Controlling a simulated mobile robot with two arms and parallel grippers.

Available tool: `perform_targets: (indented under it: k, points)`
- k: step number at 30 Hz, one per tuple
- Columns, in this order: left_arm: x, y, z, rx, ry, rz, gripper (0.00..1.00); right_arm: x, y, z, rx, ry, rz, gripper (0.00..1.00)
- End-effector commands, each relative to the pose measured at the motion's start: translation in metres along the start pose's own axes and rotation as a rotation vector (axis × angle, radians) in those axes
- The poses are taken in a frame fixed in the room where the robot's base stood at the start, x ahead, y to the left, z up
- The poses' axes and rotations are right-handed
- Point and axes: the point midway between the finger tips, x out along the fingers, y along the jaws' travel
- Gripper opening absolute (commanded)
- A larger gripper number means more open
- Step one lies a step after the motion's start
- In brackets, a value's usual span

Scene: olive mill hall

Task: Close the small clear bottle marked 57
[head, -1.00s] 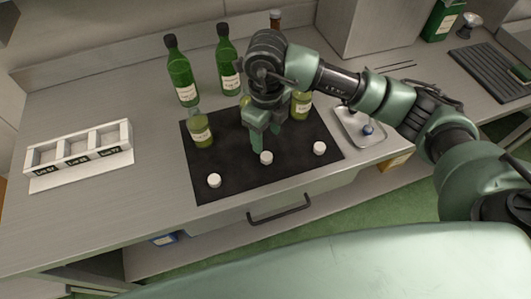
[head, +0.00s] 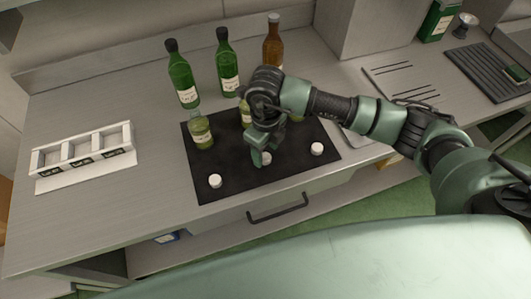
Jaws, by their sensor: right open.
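Small clear bottles with yellow-green contents stand on the black mat (head: 235,175). The left one (head: 201,132) is in plain view and has no cap on it. The middle one (head: 245,114) and the right one (head: 297,118) are mostly hidden behind my right arm. I cannot read the number on any of them. White caps lie along the mat's front: left cap (head: 215,181), middle cap (head: 267,158) and right cap (head: 317,149). My right gripper (head: 258,157) is open, pointing down at the middle cap and partly covering it. My left gripper is out of view.
Two green bottles (head: 182,80) (head: 227,70) and a brown bottle (head: 273,45) stand behind the mat. A white rack (head: 84,160) with three labelled compartments sits at the left. A metal tray (head: 356,135) is partly hidden by my arm. The counter between rack and mat is clear.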

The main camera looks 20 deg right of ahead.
Motion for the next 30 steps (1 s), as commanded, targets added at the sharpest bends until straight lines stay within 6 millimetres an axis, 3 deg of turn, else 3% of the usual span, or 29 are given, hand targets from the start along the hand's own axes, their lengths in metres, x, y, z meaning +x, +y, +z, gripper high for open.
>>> perform_targets:
  k: [6, 15, 16, 21, 22, 30]
  points:
    - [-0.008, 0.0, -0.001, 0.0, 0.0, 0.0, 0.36, 0.019, 0.0, 0.0, -0.001, 0.0, 0.0, 0.55]
    - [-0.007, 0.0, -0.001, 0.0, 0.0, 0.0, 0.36, 0.02, 0.0, 0.001, -0.001, -0.001, 0.0, 0.55]
    - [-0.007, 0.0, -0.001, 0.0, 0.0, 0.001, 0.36, 0.02, 0.0, 0.001, -0.001, -0.001, 0.0, 0.52]
    - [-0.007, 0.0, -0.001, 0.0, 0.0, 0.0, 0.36, 0.02, 0.0, 0.001, 0.0, -0.001, 0.0, 0.05]
    - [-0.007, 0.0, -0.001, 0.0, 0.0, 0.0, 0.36, 0.02, 0.0, 0.001, 0.0, -0.001, 0.0, 0.0]
    - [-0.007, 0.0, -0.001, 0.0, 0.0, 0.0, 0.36, 0.02, 0.0, 0.001, 0.0, -0.001, 0.0, 0.0]
